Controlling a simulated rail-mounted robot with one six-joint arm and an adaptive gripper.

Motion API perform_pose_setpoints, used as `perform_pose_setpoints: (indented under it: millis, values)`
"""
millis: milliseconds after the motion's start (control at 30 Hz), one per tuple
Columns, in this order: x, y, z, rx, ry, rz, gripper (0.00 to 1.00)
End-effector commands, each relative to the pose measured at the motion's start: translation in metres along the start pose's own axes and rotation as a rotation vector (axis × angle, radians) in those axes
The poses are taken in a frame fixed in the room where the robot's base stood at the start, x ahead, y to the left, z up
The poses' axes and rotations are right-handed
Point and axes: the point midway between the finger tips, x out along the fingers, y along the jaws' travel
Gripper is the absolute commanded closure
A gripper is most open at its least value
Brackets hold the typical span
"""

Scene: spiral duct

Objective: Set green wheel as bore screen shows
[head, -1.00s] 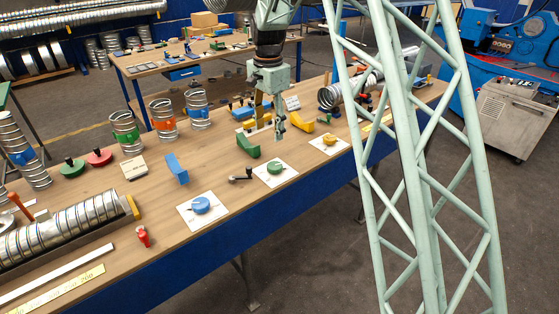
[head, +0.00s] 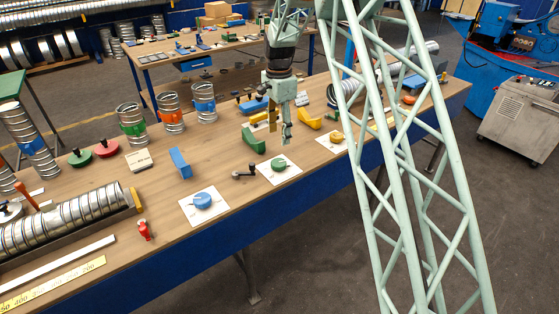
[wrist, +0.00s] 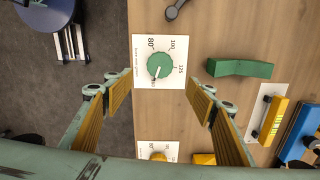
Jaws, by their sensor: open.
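The green wheel (head: 279,164) sits on a white plate at the bench's front edge. The wrist view shows this wheel (wrist: 160,66) from above, on its plate (wrist: 142,78) marked 80, 100 and 125. A pale mark on the wheel points to the lower left there, away from the numbers. My gripper (head: 280,128) is open and empty above the bench, just behind and above the wheel. In the wrist view my gripper's (wrist: 160,98) fingers stand on either side below the wheel, not touching it. I cannot tell which object is the bore screen; no reading is legible.
A blue wheel (head: 203,201) and a yellow wheel (head: 337,137) sit on similar plates to either side. A black crank handle (head: 245,172) and a green block (head: 253,139) lie close by. A blue panel (head: 180,163) stands further left. My lattice frame covers the bench's right part.

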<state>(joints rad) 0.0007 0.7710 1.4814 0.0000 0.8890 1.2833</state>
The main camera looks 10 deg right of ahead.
Motion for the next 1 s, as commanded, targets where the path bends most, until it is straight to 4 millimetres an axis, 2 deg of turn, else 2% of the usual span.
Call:
perform_pose_setpoints:
  millis: [267, 467, 1000]
  values:
    - [0.005, 0.000, 0.000, 0.000, 0.000, 0.001, 0.48]
    - [0.020, 0.001, 0.000, 0.000, -0.001, 0.002, 0.48]
    - [0.088, 0.001, 0.000, 0.000, -0.001, 0.002, 0.48]
